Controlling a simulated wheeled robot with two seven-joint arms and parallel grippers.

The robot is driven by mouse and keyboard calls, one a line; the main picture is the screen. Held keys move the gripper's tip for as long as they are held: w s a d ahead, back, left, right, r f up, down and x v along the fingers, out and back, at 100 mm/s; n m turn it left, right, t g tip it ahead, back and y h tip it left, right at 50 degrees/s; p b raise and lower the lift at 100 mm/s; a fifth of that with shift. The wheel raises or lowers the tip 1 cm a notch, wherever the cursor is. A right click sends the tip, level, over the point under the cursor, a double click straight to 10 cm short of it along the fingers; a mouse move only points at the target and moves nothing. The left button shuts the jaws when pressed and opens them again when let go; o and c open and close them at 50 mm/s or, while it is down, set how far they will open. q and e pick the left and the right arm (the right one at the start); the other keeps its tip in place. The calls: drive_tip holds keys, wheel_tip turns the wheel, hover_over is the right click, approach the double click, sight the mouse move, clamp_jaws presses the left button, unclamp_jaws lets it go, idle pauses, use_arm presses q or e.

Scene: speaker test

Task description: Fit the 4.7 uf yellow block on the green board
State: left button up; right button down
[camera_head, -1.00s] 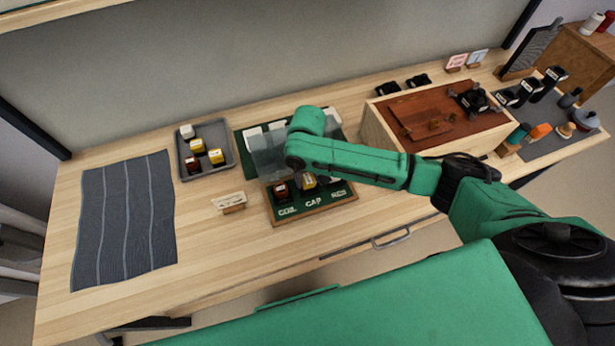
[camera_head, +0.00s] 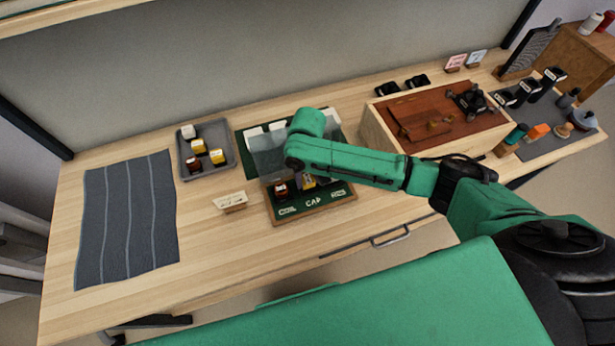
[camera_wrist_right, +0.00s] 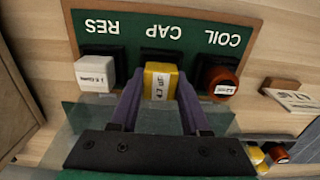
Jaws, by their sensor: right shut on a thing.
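The yellow block (camera_wrist_right: 160,82) marked 4.7 uF is between the two fingers of my right gripper (camera_wrist_right: 160,92), which is shut on it. The block is at the black CAP socket (camera_wrist_right: 160,55) of the green board (camera_wrist_right: 190,35); I cannot tell whether it is seated. In the head view the block (camera_head: 308,181) is partly hidden by my right arm. A white block (camera_wrist_right: 95,73) is at RES and a red-brown block (camera_wrist_right: 219,78) is at COIL. My left gripper is not in view.
A clear panel (camera_head: 267,157) stands behind the sockets, close to my gripper. A grey tray (camera_head: 228,145) holds several blocks. A small card (camera_head: 230,201) stands left of the board. A wooden box (camera_head: 375,130) stands right. A striped cloth (camera_head: 127,220) lies left.

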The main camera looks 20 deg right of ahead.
idle(0.4)
drive_tip(key=shift+c, duration=1.5)
unclamp_jaws()
wheel_tip(320, 180, up, 14)
drive_tip(key=shift+r+b, duration=0.25)
drive_tip(key=shift+b, duration=0.15)
